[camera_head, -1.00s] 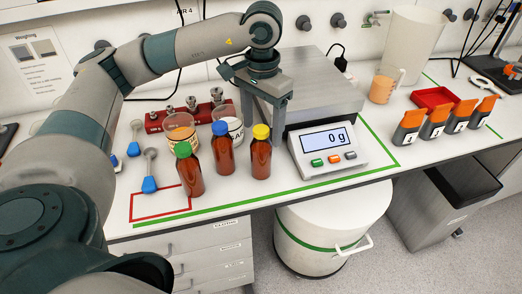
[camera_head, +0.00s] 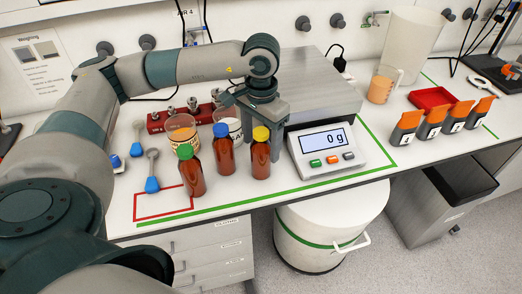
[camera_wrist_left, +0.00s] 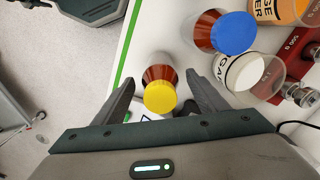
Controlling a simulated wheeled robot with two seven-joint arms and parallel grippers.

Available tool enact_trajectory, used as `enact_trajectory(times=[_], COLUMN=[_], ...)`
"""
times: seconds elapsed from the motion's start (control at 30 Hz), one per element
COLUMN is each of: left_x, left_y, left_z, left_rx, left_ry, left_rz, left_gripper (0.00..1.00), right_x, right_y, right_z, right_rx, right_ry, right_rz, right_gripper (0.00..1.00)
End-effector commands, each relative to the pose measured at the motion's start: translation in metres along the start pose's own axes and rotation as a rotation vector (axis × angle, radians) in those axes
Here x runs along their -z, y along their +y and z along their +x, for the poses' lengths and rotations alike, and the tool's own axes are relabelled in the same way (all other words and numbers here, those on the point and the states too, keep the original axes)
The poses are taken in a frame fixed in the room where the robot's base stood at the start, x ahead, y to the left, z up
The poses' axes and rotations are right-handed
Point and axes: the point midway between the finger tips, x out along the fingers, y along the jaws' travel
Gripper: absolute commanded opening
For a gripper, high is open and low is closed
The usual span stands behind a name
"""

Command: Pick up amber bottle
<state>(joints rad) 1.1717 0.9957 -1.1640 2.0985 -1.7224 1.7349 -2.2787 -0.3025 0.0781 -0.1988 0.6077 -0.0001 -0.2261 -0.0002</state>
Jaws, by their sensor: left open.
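Three amber bottles stand upright on the white bench in the head view: one with a green cap (camera_head: 190,172), one with a blue cap (camera_head: 223,150) and one with a yellow cap (camera_head: 260,154). My left gripper (camera_head: 262,132) points down over the yellow-capped bottle. In the left wrist view the yellow cap (camera_wrist_left: 160,97) lies between the two open fingers, with a gap on each side. The blue-capped bottle (camera_wrist_left: 232,33) shows beyond the right finger in that view. My right gripper is not in view.
A scale (camera_head: 328,147) reading 0 g stands just right of the yellow-capped bottle. Two labelled beakers (camera_head: 181,131) stand behind the bottles. The bench's front edge is close to the bottles.

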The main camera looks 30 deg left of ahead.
Motion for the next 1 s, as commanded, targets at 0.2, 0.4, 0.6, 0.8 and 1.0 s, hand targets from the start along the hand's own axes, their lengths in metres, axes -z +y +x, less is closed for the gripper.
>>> enact_trajectory(times=[0.2,0.4,0.6,0.8,1.0], left_x=[0.000,0.001,0.001,0.001,0.001], left_y=[0.000,0.000,-0.001,0.000,-0.001], left_z=[0.017,0.018,0.018,0.018,0.018], left_rx=[-0.001,0.000,0.000,0.000,0.000], left_ry=[0.000,0.001,0.001,0.001,0.002], left_rz=[-0.002,-0.002,-0.002,-0.002,-0.002], left_gripper=[0.66,0.66,0.66,0.35,0.14], right_x=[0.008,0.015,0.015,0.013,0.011], right_y=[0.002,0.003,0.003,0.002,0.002], right_z=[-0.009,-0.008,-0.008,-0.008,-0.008], right_rx=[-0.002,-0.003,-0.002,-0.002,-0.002], right_ry=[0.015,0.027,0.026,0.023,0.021], right_rz=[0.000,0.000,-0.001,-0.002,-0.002], right_gripper=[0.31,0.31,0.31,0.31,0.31])
